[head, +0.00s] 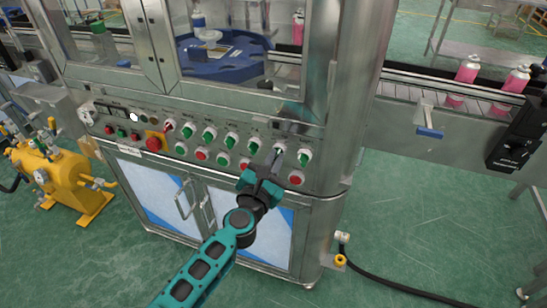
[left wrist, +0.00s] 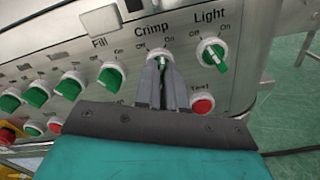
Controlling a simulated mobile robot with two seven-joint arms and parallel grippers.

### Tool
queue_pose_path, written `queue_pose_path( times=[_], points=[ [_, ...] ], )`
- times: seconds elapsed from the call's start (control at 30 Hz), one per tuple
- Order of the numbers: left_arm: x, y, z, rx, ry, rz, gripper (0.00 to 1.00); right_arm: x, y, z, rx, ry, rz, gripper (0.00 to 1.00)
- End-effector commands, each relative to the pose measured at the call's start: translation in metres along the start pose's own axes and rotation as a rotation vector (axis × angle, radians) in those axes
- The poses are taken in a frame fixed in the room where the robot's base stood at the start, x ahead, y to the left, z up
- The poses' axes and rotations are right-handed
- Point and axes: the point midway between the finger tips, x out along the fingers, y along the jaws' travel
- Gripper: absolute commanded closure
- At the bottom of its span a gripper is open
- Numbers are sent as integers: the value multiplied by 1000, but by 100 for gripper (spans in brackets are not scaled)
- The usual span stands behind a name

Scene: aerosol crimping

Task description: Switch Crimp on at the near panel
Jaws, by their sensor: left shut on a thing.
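The near panel (head: 118,118) is the sloped metal front of the machine, with a row of green rotary switches. My left gripper (head: 273,156) reaches up to the right part of this row. In the left wrist view its two grey fingers (left wrist: 161,66) are shut on the Crimp switch (left wrist: 163,60), below the "Crimp" label. The fingers hide most of that switch, so its setting cannot be read. The green Light switch (left wrist: 212,53) is just to the right, and the Fill switch (left wrist: 111,76) is to the left. My right gripper is not in view.
A red button (left wrist: 202,104) sits close below, right of the fingers. A red emergency stop (head: 153,144) on yellow is farther left. Cabinet doors with handles (head: 184,200) are below the panel. A conveyor with pink cans (head: 468,69) runs right. Green floor is open at lower right.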

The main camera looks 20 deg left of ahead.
Motion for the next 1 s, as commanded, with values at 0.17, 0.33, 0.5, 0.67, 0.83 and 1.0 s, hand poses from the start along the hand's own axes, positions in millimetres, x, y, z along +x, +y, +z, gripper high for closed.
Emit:
queue_pose_path(
  times=[0.17, 0.33, 0.5, 0.67, 0.83, 1.0],
  points=[
    [0, 0, 0, 72, 2, -1, 100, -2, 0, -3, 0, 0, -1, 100],
    [0, -1, 0, 109, 1, -1, 100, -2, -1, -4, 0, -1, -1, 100],
    [0, -1, -1, 121, 1, -1, 100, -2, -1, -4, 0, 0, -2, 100],
    [0, -1, -1, 123, 1, -1, 100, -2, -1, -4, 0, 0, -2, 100],
    [0, -1, -1, 123, 1, -1, 87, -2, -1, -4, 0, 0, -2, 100],
    [0, 0, -1, 121, 1, -1, 71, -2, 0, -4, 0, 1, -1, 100]
  ],
)
